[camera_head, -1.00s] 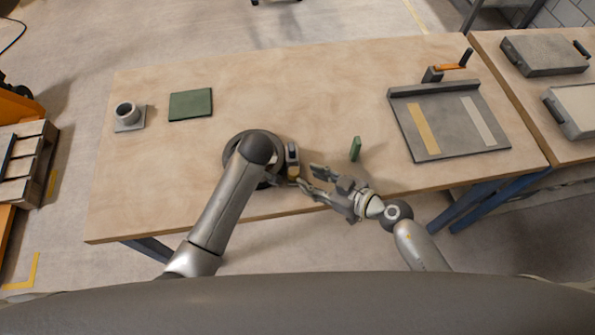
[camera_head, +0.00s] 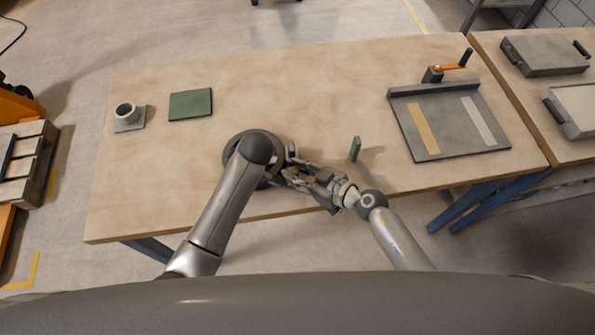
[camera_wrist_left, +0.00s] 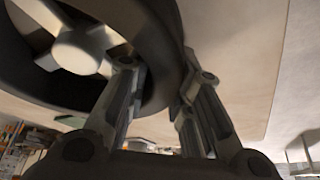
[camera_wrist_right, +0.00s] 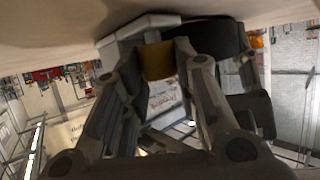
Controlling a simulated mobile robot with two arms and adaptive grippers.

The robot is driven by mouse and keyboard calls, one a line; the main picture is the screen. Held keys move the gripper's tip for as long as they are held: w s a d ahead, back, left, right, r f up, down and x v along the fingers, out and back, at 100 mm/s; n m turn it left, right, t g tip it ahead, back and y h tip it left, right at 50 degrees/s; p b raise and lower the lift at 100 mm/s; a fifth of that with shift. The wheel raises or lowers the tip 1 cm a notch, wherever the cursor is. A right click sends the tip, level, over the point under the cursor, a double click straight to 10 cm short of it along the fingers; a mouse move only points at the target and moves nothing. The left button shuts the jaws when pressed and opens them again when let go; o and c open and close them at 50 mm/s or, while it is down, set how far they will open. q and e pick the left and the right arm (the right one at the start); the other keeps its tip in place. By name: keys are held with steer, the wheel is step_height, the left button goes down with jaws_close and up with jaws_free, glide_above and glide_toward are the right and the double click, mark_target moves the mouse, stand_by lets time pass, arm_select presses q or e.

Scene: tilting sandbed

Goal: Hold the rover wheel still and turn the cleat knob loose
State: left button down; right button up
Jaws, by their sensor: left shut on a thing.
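The rover wheel (camera_head: 231,147) is a dark ring on the table, partly hidden under my left arm. In the left wrist view its rim (camera_wrist_left: 155,30) and pale spoked hub (camera_wrist_left: 78,52) show. My left gripper (camera_wrist_left: 160,72) is shut on the rim, one finger inside the ring and one outside. The grey cleat (camera_head: 291,151) stands at the wheel's right side. Its brass-coloured knob (camera_wrist_right: 157,60) shows between the fingers of my right gripper (camera_wrist_right: 157,68). Those fingers look spread, with gaps beside the knob; contact cannot be told. In the head view my right gripper (camera_head: 295,178) covers the knob.
A small green block (camera_head: 355,149) stands upright right of my right gripper. A grey tray with two strips (camera_head: 450,150) lies at the right. A green mat (camera_head: 191,104) and a grey cup on a plate (camera_head: 127,114) lie at the left. The table's back middle is clear.

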steer(key=shift+n+g+y, duration=0.3)
steer(key=shift+c, duration=0.3)
steer(key=n+g, duration=0.1)
steer(key=n+g+y, duration=0.1)
steer(key=n+g, duration=0.1)
steer(key=shift+w+d+y, duration=0.15)
steer(key=shift+w+y, duration=0.1)
steer(key=shift+y, duration=0.15)
steer(key=shift+w+n+g+y, duration=0.1)
steer(key=shift+n+g+y, duration=0.3)
steer(key=shift+n+g, duration=1.6)
steer(key=shift+g, duration=0.4)
